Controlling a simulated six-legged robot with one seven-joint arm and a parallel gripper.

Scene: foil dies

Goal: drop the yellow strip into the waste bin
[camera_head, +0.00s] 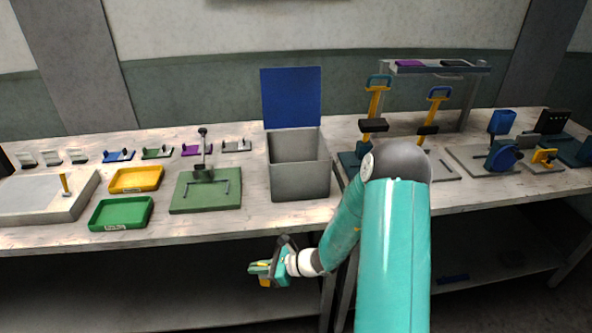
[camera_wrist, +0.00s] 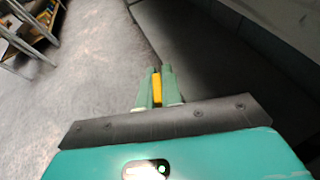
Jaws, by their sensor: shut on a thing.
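My gripper (camera_head: 262,271) is in front of the bench, below the level of its top, left of my arm in the head view. It is shut on the yellow strip (camera_wrist: 157,88), which shows between the two green fingers in the wrist view. In the head view a small bit of yellow (camera_head: 265,282) shows at the gripper. The waste bin (camera_head: 300,182) is a grey box on the bench with its blue lid (camera_head: 291,97) raised at the back. Its open top faces up, and the gripper is in front of it and lower. The bin's floor is hidden.
The bench front edge (camera_head: 200,238) lies between my gripper and the bin. Left of the bin are a green press plate (camera_head: 205,195), a yellow tray (camera_head: 137,179) and a green tray (camera_head: 121,213). Lever presses (camera_head: 375,105) stand right of the bin.

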